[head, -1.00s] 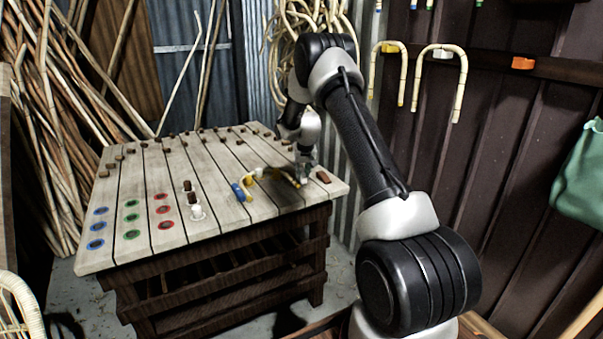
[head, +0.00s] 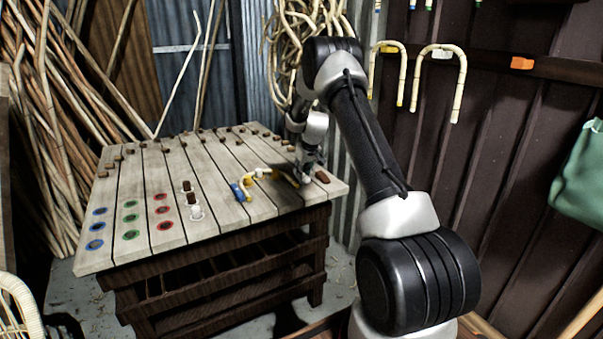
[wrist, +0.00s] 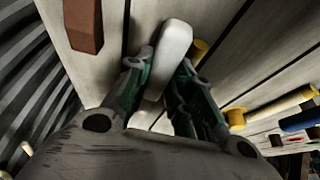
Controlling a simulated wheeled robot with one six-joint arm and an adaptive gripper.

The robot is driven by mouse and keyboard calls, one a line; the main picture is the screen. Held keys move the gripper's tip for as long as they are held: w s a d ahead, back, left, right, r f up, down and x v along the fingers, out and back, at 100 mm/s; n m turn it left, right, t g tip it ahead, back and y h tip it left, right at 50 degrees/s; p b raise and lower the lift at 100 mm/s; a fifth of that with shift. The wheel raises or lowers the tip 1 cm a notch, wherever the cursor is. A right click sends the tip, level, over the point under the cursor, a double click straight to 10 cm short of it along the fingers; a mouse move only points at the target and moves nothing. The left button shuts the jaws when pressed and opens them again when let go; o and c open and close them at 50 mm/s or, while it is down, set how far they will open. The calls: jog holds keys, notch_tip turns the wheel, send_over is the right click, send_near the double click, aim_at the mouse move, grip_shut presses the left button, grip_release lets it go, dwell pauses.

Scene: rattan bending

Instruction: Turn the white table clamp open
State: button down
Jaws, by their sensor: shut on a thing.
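The white table clamp (wrist: 172,52) shows in the wrist view as a pale, rounded lever between my fingers. My gripper (wrist: 162,80) is shut on it, with a green-lined finger on either side. In the head view my gripper (head: 306,174) is low over the right end of the slatted table, and the clamp is mostly hidden there.
The slatted table (head: 150,240) carries brown blocks, coloured rings and a white piece (head: 196,212) near its front. A brown block (wrist: 84,24) sits close to my gripper at the table's right end. Bent canes (head: 440,52) hang on the dark wall at the right.

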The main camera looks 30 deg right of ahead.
jog(key=shift+w+r, duration=0.15)
jog(key=shift+r, duration=0.05)
jog(key=c, duration=1.3)
grip_release()
jog(key=shift+a, duration=0.1)
jog(key=shift+o, duration=0.3)
jog(key=shift+f, duration=0.1)
jog(key=v, duration=1.2)
